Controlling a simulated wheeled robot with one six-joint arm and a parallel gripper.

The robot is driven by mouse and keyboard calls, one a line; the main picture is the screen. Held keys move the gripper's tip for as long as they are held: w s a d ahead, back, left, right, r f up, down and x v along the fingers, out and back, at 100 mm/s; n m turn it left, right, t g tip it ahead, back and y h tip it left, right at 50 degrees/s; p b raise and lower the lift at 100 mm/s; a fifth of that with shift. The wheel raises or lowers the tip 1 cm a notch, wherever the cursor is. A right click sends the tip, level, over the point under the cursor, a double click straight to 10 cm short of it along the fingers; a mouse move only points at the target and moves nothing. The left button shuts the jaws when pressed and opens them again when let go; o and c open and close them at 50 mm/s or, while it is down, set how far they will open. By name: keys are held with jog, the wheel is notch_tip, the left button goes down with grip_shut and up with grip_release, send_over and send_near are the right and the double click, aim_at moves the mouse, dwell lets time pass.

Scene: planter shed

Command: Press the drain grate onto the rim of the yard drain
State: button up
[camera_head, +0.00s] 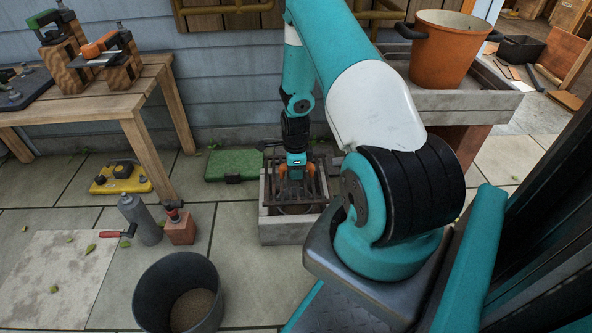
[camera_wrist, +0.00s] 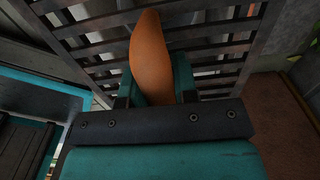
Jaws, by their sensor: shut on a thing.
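My gripper (camera_head: 294,172) points down over the yard drain (camera_head: 290,232), a grey box low on the paving. It is shut on the orange handle (camera_wrist: 152,58) of the drain grate (camera_wrist: 95,38), between teal fingers in the wrist view. The grate is dark grey with crossing bars. In the head view the grate (camera_head: 313,190) is at the top of the drain, its bars over the opening. My gripper and arm hide part of it. I cannot tell whether it touches the rim all round or sits slightly raised or tilted.
A wooden bench (camera_head: 145,92) stands at left. A bucket (camera_head: 178,290), a grey bottle (camera_head: 140,218) and a brick-coloured block (camera_head: 180,228) stand left of the drain. A green case (camera_head: 233,164) lies behind it. An orange pot (camera_head: 440,50) stands on a ledge at right.

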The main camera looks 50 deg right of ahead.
jog(key=shift+w+a+r+p, duration=0.1)
jog(key=shift+w+r+p, duration=0.05)
jog(key=shift+p, duration=0.2)
jog(key=shift+f+b, duration=1.15)
jog(key=shift+f, duration=1.1)
jog(key=shift+p, duration=0.45)
jog(key=shift+f+b, duration=0.6)
jog(key=shift+f, duration=0.4)
jog(key=o, duration=1)
jog(key=shift+c, duration=0.2)
